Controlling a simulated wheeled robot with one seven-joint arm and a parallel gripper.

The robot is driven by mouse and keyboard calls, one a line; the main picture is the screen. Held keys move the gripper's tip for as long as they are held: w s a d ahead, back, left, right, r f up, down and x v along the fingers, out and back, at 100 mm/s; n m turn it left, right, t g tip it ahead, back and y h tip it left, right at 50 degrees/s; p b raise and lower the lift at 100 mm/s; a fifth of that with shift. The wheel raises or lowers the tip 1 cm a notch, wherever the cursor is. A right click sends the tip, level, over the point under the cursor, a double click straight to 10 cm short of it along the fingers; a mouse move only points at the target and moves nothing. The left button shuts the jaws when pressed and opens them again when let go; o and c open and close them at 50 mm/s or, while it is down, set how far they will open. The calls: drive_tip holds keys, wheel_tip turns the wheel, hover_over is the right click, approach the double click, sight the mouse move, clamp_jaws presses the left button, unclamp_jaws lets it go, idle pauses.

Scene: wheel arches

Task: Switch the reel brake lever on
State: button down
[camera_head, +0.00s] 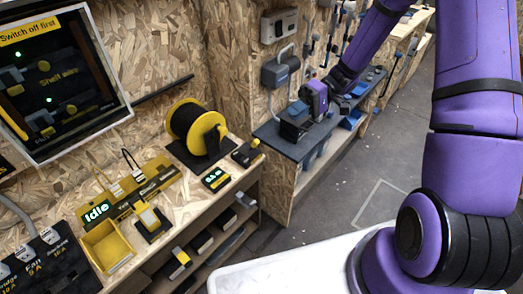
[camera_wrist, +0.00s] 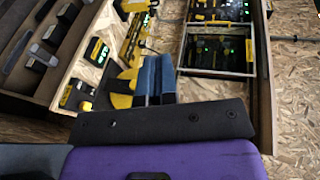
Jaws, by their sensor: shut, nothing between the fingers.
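The reel (camera_head: 196,129), a yellow spool with black cable, stands on the wooden bench. A small black and yellow unit (camera_head: 247,152), which looks like the brake lever, sits at the bench's right end; its lever position is too small to tell. In the wrist view this unit (camera_wrist: 76,95) shows left of my fingers, and a yellow part of the reel (camera_wrist: 122,88) shows beside them. My gripper (camera_wrist: 154,66) has its two blue fingers together, empty. In the head view my purple wrist is right of the bench, apart from the unit; the fingertips are hard to make out there.
A small green display (camera_head: 215,179) stands in front of the reel. An "Idle" panel (camera_head: 97,212) and yellow tray (camera_head: 107,246) are further left. A framed board (camera_head: 62,80) reads "Switch off first". A dark side bench (camera_head: 325,132) stands at right, with open floor in front.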

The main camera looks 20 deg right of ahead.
sight(254, 146)
wheel_tip(254, 146, down, 33)
drive_tip(key=w+m+t, duration=0.2)
drive_tip(key=m+t, duration=1.3)
drive_tip(key=t, duration=0.9)
drive_tip(key=shift+w+d+h, duration=0.3)
drive_tip(key=shift+h, duration=0.1)
drive_tip(key=x, duration=1.4)
